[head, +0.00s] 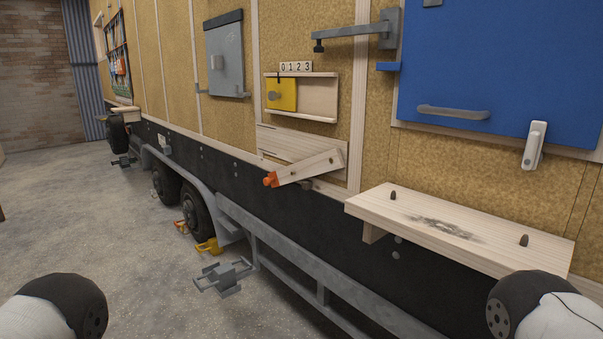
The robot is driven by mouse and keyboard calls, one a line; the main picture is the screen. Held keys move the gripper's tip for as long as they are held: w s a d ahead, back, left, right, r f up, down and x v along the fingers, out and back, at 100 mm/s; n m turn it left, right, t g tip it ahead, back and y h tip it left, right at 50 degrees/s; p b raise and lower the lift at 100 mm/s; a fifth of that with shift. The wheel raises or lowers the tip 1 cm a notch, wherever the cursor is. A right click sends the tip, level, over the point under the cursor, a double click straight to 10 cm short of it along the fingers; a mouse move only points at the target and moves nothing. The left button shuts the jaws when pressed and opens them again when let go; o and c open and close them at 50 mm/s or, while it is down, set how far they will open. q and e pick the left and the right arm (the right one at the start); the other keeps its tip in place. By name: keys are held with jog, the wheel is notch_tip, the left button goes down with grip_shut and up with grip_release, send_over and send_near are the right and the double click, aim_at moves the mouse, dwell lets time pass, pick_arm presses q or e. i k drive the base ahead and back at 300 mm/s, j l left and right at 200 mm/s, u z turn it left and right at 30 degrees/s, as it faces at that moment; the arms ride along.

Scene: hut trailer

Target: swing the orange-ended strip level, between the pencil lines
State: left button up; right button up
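The wooden strip (312,167) is mounted on a pale wooden board (285,143) on the trailer's side. It is tilted, with its orange end (270,179) low at the left and its other end higher at the right. Small dark dots show near its right end. A thin dark line shows on the board at the left, above the orange end; I cannot clearly make out the pencil lines. Parts of my two arms show at the lower left and lower right corners, away from the strip. Neither gripper is in view.
A wooden shelf (372,207) with two dark pegs juts out at the right of the strip. A yellow sliding panel (282,94) under number tiles is above. A blue door (500,70) is at upper right. A grey rail (290,256) runs below. Concrete floor is open at left.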

aim_at(330, 160)
jog(key=i+j+z, duration=0.15)
jog(key=i+j, duration=0.4)
jog(key=i+j+z, duration=0.15)
jog(key=i+j, duration=0.35)
jog(key=j, duration=0.15)
